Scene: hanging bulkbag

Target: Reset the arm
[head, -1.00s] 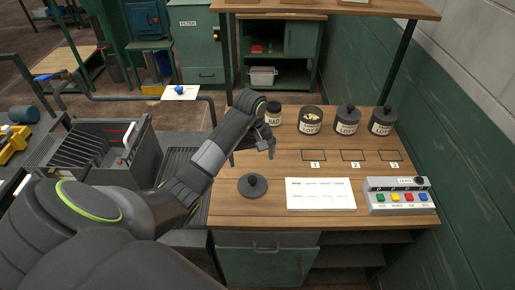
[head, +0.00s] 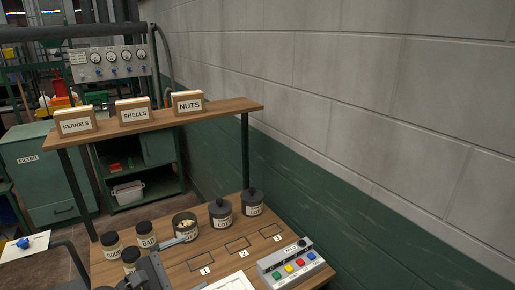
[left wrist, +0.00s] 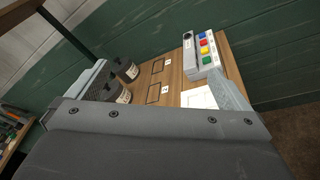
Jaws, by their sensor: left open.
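My left gripper (head: 172,247) shows at the bottom of the head view, low over the left part of the wooden bench (head: 205,250). One pale finger reaches toward the open jar (head: 185,227); the rest is partly cut off by the frame. In the left wrist view, the gripper (left wrist: 165,88) has its two fingers wide apart with nothing between them. My right arm and gripper are not in view.
Two lidded dark jars (head: 220,214) stand right of the open jar. Several BAD jars (head: 112,245) are at left, close to my gripper. A button box (head: 290,264) is at right. A labelled shelf (head: 160,118) stands above the bench's back.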

